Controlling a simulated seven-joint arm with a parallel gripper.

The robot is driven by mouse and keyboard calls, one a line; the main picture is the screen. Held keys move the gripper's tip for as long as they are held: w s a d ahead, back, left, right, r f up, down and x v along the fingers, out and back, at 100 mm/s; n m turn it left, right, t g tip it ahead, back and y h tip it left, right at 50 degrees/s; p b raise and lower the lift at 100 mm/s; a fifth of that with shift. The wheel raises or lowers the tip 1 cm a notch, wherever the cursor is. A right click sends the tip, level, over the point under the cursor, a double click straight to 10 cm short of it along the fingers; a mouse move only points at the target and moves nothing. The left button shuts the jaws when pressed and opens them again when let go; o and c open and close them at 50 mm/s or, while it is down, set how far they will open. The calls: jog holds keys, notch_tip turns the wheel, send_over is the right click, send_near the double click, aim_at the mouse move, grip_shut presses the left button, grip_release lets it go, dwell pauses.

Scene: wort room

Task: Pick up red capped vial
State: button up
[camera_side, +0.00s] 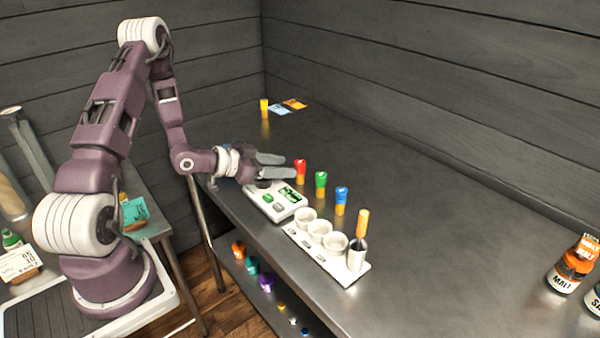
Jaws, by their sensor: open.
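The red capped vial (300,171) stands upright on the steel table (430,220), with an amber body under its red cap. It is first in a row with a green capped vial (320,183) and a blue capped vial (341,200). My gripper (284,166) is held level just left of the red capped vial, its fingers apart and pointing towards it. I see nothing between the fingers. I cannot tell whether the fingertips touch the vial or reach either side of it.
A white device with a green display (275,202) sits below my gripper. A white holder with three cups (322,236) and an orange-handled tool (361,230) stand nearer the front edge. A yellow capped vial (264,106) is at the back. The table's right middle is clear.

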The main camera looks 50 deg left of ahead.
aim_at(300, 168)
jog(key=x, duration=0.6)
jog(key=shift+f, duration=0.15)
grip_shut()
